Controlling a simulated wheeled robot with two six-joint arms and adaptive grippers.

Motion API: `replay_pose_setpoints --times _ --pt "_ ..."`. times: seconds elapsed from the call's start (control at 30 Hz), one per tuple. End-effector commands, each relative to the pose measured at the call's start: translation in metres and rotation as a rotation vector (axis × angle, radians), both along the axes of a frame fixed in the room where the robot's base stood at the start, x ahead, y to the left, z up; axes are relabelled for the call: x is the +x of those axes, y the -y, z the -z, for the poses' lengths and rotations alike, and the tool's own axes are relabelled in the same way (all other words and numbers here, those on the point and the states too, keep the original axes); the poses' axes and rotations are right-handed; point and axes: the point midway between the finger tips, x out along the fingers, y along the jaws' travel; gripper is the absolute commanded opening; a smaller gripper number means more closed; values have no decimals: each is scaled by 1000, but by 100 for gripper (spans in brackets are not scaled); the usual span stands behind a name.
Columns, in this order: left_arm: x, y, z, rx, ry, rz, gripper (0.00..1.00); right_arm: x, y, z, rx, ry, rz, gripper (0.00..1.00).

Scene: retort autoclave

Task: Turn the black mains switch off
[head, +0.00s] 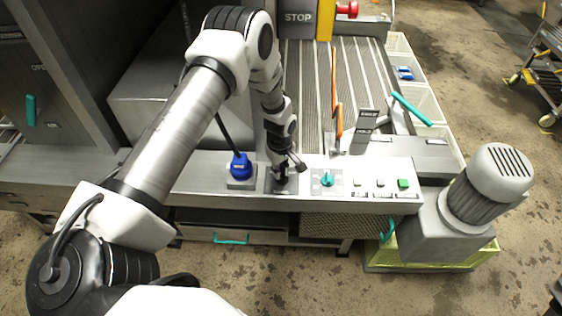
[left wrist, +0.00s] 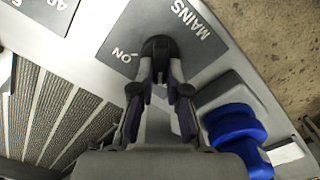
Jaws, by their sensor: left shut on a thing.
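The black mains switch (left wrist: 160,47) sits on a grey plate (left wrist: 192,52) marked MAINS and ON in the left wrist view. My left gripper (left wrist: 160,82) is shut on the switch, with one finger on each side of it. In the head view my left gripper (head: 284,173) reaches down onto the same grey plate (head: 290,187) on the front panel, and it mostly hides the switch there. The switch's exact turn angle is hard to tell. My right gripper is not in view.
A blue knob (head: 240,167) stands just left of the switch, and a teal knob (head: 327,179) just right. Push buttons, one of them green (head: 403,184), lie further right. An orange lever (head: 339,116) and a teal lever (head: 411,109) rise behind the panel.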

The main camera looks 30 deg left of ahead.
Motion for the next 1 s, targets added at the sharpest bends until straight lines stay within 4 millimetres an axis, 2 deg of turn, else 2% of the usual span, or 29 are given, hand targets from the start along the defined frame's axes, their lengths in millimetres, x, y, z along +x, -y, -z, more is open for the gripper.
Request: replay_pose_setpoints --times 0.3,0.77,0.8,0.87,1.0 --pt "0 -1 -1 1 1 -112 0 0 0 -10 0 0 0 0" --pt "-1 -1 0 0 2 -127 0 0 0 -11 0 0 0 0" --pt "-1 -1 0 -1 2 -127 21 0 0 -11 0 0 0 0" --pt "-1 -1 0 -1 2 -126 40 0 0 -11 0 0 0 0" --pt "-1 -1 0 0 1 -125 40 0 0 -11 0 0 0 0"
